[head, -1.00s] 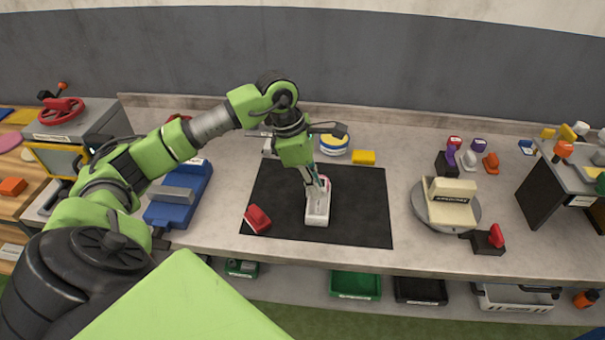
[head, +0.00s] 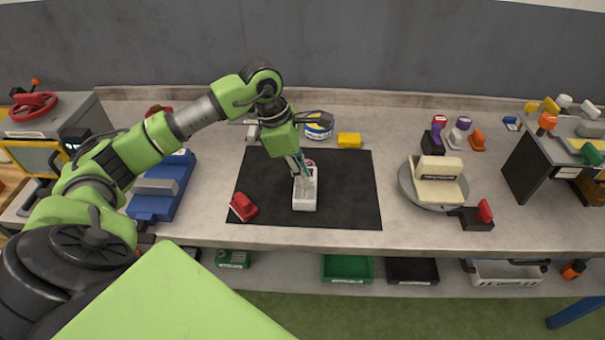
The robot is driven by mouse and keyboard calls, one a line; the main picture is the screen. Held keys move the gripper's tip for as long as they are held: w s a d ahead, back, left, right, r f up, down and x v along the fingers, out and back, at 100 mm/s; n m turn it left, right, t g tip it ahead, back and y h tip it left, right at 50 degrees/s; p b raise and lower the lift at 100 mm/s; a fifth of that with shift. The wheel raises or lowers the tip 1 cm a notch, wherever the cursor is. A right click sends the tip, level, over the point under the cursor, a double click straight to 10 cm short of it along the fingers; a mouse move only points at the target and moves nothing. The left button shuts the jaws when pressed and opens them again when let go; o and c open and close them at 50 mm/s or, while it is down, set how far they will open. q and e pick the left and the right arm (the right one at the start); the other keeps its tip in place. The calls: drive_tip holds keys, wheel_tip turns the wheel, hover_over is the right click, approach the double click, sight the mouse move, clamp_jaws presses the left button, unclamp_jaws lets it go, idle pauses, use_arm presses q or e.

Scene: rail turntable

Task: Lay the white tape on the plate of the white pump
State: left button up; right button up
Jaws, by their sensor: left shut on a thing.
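A white object (head: 305,198) with a pale label and a reddish round part at its far end stands on the black mat (head: 350,200). It looks like a tape dispenser, so I take it as the white tape. My left gripper (head: 304,176) points down at its top and is shut on it; the fingers hide part of it. I cannot pick out the white pump for certain. A small white item (head: 454,138) stands at the back right among coloured ones. My right gripper is not in view.
A red item (head: 243,207) lies on the mat, left of the white object. A turntable (head: 408,183) carrying a cream block (head: 437,190) is to the right. A blue device (head: 160,190) is at left.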

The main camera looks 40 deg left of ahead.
sight(302, 199)
use_arm(q)
drive_tip(key=shift+f+b, duration=1.1)
drive_tip(key=shift+f, duration=0.35)
drive_tip(key=shift+f+b, duration=0.8)
drive_tip(key=shift+f, duration=0.15)
drive_tip(key=shift+f+b, duration=0.3)
drive_tip(key=shift+b, duration=0.25)
drive_tip(key=o, duration=0.8)
